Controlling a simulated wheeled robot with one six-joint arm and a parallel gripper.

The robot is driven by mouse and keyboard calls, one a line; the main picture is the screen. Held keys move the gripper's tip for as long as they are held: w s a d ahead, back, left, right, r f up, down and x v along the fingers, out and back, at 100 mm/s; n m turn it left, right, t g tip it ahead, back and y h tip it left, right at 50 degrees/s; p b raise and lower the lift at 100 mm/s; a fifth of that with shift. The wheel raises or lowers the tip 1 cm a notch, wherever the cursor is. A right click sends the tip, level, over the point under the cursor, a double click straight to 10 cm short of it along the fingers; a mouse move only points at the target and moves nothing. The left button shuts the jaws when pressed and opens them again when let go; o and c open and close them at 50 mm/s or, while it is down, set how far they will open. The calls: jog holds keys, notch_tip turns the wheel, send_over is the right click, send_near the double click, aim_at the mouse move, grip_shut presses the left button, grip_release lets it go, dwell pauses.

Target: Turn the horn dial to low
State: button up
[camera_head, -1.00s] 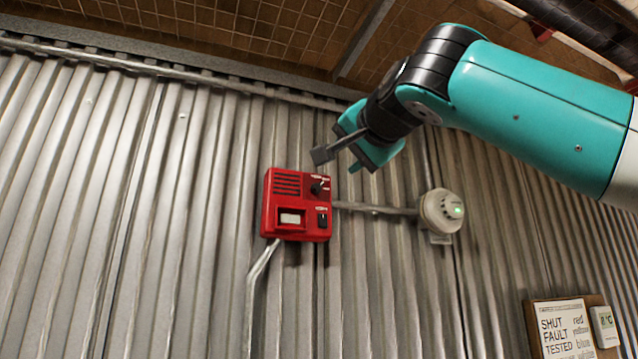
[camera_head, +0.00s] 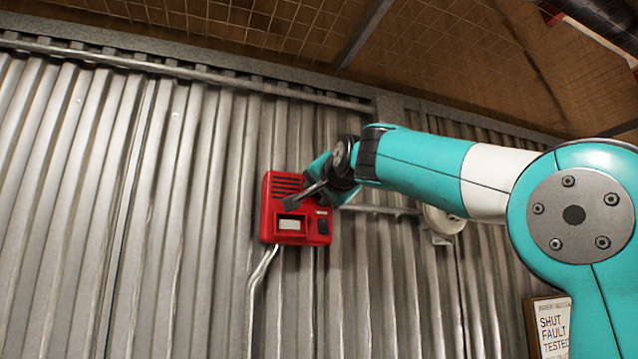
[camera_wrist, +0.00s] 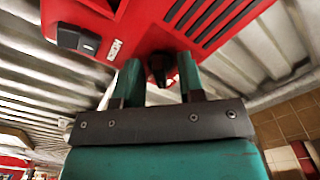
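The red horn box (camera_head: 272,213) is fixed to the corrugated wall, with dark slots, a pale window and a black switch on its face. My gripper (camera_head: 308,182) is at the box's upper right and hides the dial in the head view. In the wrist view the red box (camera_wrist: 150,35) fills the top. The black horn dial (camera_wrist: 160,66) shows between the two teal fingers of my gripper (camera_wrist: 158,75). The fingers are apart, with a gap on each side of the dial. The dial's setting cannot be read.
A black rocker switch (camera_wrist: 78,39) sits left of the dial in the wrist view. A round pale detector (camera_head: 443,220) is on the wall to the right, partly behind my arm. A notice board (camera_head: 551,325) is at lower right. The wall left of the box is clear.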

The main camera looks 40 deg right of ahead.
jog(key=c, duration=0.6)
jog(key=shift+c, duration=0.2)
jog(key=shift+n, duration=0.3)
jog(key=shift+n+b, duration=0.9)
jog(key=shift+n, duration=3.3)
jog(key=o, duration=0.6)
